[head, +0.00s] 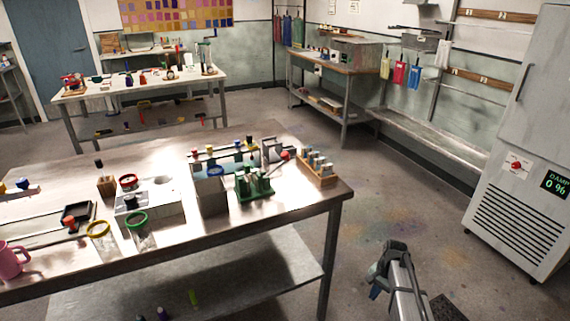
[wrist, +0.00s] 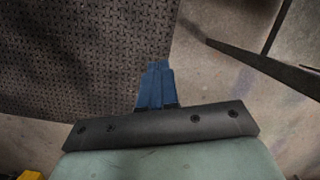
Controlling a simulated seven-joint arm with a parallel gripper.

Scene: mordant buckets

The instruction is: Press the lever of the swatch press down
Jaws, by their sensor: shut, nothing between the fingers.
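My gripper (head: 375,283) is off the table's right end, over the floor, well apart from the device. In the wrist view my gripper's blue fingers (wrist: 156,68) are together and empty, pointing at the floor. The device is not in the wrist view.
A dark textured mat (wrist: 80,50) lies below my gripper. A white cabinet (head: 520,150) stands right. Floor between is open.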

